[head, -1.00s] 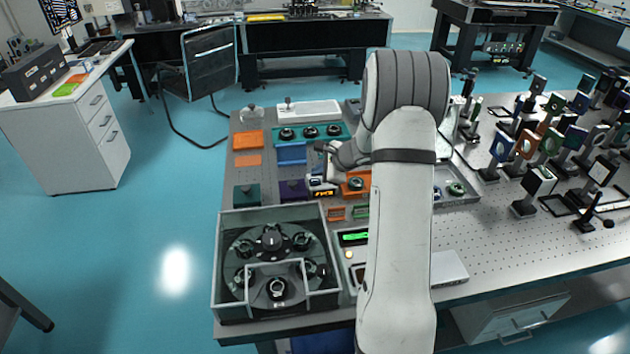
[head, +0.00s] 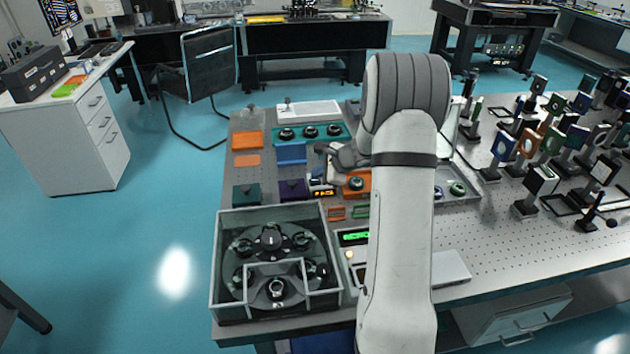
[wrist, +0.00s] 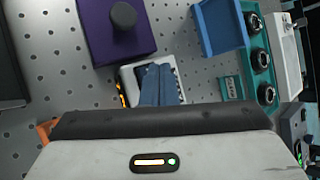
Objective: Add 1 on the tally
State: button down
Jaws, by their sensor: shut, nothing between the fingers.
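The tally is a small white box (wrist: 127,73) with a lit orange readout along its left side in the wrist view. In the head view its orange readout (head: 321,192) shows beside my wrist, too small to read surely. My gripper (wrist: 157,68) is shut and empty, with its blue fingers together over the tally's face. The fingers and palm hide much of the tally, including any button under the tips. I cannot tell whether the fingertips touch it.
A purple block (wrist: 105,40) with a dark knob stands close beside the tally. A blue tray (wrist: 222,28) and a teal holder (wrist: 232,90) with dark round parts lie to the right. In the head view, a walled carousel (head: 225,300) stands nearer, and an orange block (head: 351,192) is right of the tally.

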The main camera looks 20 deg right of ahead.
aim_at(319, 182)
jog(key=shift+f+b, duration=0.4)
jog(key=shift+b, duration=0.1)
dwell(0.3)
jog(key=shift+r, duration=0.1)
jog(key=shift+r+p, duration=0.45)
jog(key=shift+r, duration=0.3)
jog(key=shift+r+p, duration=1.7)
jog(key=shift+r, duration=0.8)
